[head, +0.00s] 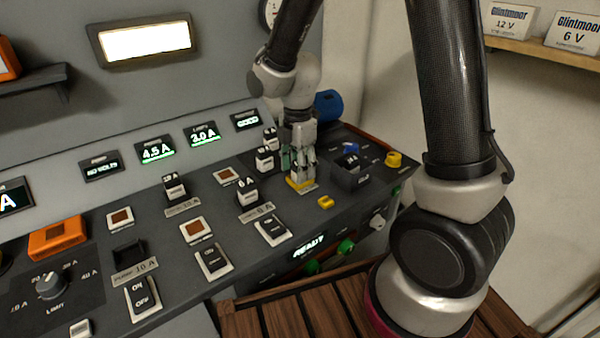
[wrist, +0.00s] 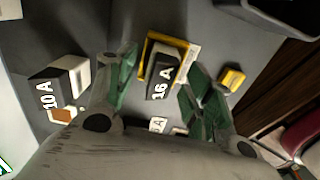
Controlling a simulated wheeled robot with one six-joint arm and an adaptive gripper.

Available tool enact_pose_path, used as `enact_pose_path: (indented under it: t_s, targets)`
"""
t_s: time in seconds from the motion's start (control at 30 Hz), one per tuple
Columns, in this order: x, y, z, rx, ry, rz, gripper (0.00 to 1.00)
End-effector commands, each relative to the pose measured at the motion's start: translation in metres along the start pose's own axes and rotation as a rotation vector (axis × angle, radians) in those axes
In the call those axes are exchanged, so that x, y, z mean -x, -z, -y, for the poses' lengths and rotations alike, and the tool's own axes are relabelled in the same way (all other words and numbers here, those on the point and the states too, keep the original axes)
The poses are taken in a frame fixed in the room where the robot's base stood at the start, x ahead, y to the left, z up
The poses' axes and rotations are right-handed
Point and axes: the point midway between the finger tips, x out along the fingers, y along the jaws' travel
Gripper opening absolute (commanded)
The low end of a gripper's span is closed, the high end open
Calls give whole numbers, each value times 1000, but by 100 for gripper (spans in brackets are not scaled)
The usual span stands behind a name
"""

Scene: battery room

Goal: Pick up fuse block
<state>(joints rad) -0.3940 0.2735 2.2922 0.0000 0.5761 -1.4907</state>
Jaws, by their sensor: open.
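A dark fuse block marked 16 A (wrist: 160,84) stands in a yellow-framed socket (wrist: 183,50) on the grey panel. My gripper (wrist: 160,78) is open, with its green fingers on either side of this block; I cannot tell whether they touch it. In the head view my gripper (head: 299,158) is low over the yellow-framed socket (head: 300,185) and hides most of the block. Another fuse block, marked 10 A (wrist: 60,88), stands left of the fingers in the wrist view. A 6 A block (head: 247,190) and a further block (head: 175,187) stand to the left in the head view.
A dark open bin (head: 350,178) holding blocks stands just right of my gripper. A small yellow piece (head: 326,202) lies in front, and a yellow knob (head: 393,159) sits farther right. Switches (head: 273,229) line the panel's front. A wooden slatted surface (head: 285,318) lies below.

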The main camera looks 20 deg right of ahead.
Motion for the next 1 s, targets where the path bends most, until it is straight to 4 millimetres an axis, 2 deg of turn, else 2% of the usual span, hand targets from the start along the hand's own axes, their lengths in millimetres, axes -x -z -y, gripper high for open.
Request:
enact_pose_path:
  t_s: [0.07, 0.3, 0.37, 0.67, 0.77, 1.0]
  targets:
    - [0, 0, 0, 0, 0, 0, 52]
    - [0, 0, 0, 0, 0, 0, 8]
    - [0, 0, 0, 0, 0, 0, 1]
    - [5, 0, -1, 0, -3, 0, 0]
    - [18, 0, -1, 0, -5, 0, 0]
    - [70, 0, -1, 0, -6, 0, 0]
